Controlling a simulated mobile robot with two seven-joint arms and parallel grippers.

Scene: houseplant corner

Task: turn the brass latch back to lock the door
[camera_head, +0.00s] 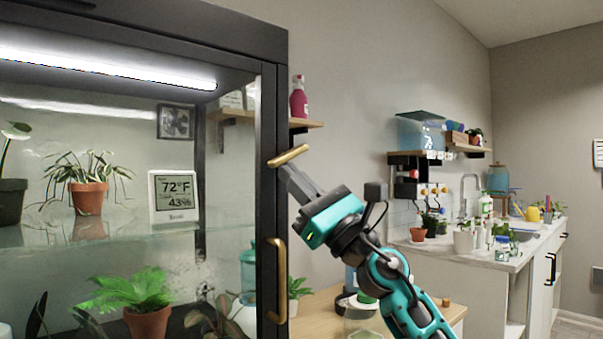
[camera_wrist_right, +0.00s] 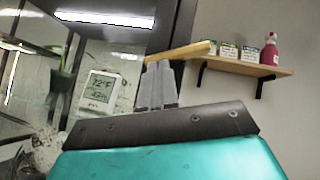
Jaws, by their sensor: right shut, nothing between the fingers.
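The brass latch (camera_head: 288,155) is a short bar on the dark frame of the glass cabinet, near its right edge. It lies close to level, its right end a little higher. In the right wrist view the latch (camera_wrist_right: 180,53) runs across just beyond the fingertips. My right gripper (camera_head: 288,172) is shut and empty, its tips just under the latch; I cannot tell whether they touch it. Its fingers (camera_wrist_right: 157,82) show side by side in the wrist view. The glass door (camera_head: 271,215) looks flush with the cabinet, with a brass handle (camera_head: 277,282) below the latch. My left gripper is out of view.
Inside the cabinet are potted plants (camera_head: 88,197) and a temperature display (camera_head: 173,196). A wall shelf (camera_head: 306,124) with a pink bottle (camera_head: 299,98) is right of the latch. A wooden table (camera_head: 318,307) with jars stands below my right arm. A sink counter is farther right.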

